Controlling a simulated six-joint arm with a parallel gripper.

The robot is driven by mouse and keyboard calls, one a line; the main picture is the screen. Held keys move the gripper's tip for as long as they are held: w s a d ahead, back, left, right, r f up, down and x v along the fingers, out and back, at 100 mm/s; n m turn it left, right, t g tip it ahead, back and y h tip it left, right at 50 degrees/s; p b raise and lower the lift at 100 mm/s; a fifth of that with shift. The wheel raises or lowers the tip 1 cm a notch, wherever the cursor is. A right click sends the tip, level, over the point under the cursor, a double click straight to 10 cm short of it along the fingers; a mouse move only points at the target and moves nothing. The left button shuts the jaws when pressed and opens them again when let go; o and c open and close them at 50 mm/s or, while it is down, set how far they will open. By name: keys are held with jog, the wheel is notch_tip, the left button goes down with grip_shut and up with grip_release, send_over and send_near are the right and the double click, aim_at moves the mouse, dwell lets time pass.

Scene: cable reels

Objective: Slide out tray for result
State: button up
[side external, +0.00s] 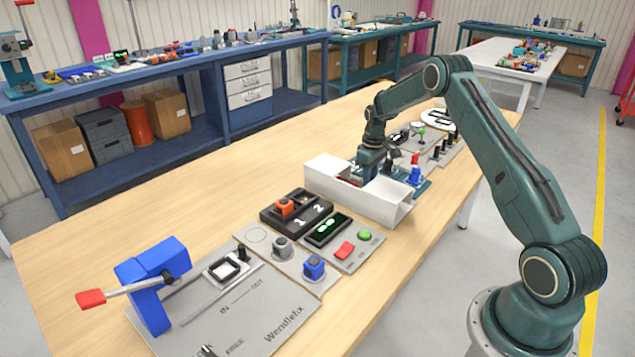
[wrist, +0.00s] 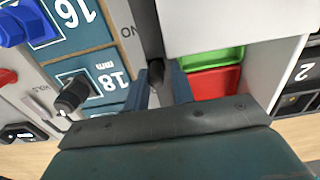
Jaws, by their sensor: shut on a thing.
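A long white box (side external: 358,198), open at its right end, stands in the middle of the bench, with a little red showing inside. In the wrist view, green (wrist: 215,58) and red (wrist: 212,83) compartments lie beside and partly under a white cover (wrist: 225,25). I cannot tell whether these form the sliding tray. My gripper (side external: 368,166) points down at the far side of the white box. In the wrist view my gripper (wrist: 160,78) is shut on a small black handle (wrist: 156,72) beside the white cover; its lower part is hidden.
A panel with a blue knob (side external: 415,175) and a black knob (wrist: 74,93) lies close beside my gripper. A grey panel (side external: 250,310) with a blue lever press (side external: 150,283) is nearer the camera. Bare wood is free at left.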

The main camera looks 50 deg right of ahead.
jog(key=shift+s+d+f, duration=0.1)
jog(key=shift+d+f, duration=0.2)
jog(key=shift+f, duration=0.1)
grip_shut()
jog(key=shift+w, duration=2.35)
jog(key=o, duration=0.7)
grip_release()
jog(key=shift+r, duration=0.1)
jog(key=shift+a+r, duration=0.1)
jog(key=shift+r, duration=3.5)
